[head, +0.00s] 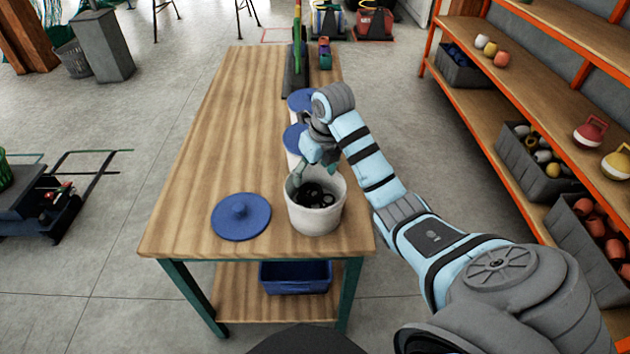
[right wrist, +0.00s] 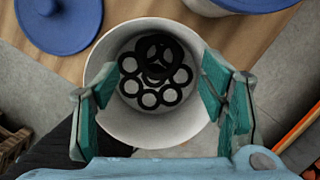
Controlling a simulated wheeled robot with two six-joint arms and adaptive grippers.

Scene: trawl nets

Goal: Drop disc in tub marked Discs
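A white tub (head: 330,213) stands open near the front right of the wooden table, with several black ring-shaped discs (head: 314,196) in it. No marking can be read on it. My right gripper (head: 312,172) is just above the tub, pointing down. In the right wrist view its teal fingers (right wrist: 158,88) are wide apart, with nothing gripped between them. Below them, the tub (right wrist: 150,134) shows black discs (right wrist: 150,98) on its floor. One black disc (right wrist: 158,54) appears higher than the others; I cannot tell whether it rests on them. My left gripper is not in view.
A blue lid (head: 241,216) lies left of the tub on the table (head: 215,150). Two more tubs with blue lids (head: 295,137) stand behind. Shelving (head: 500,85) with grey bins stands at the right. The table's left side is clear.

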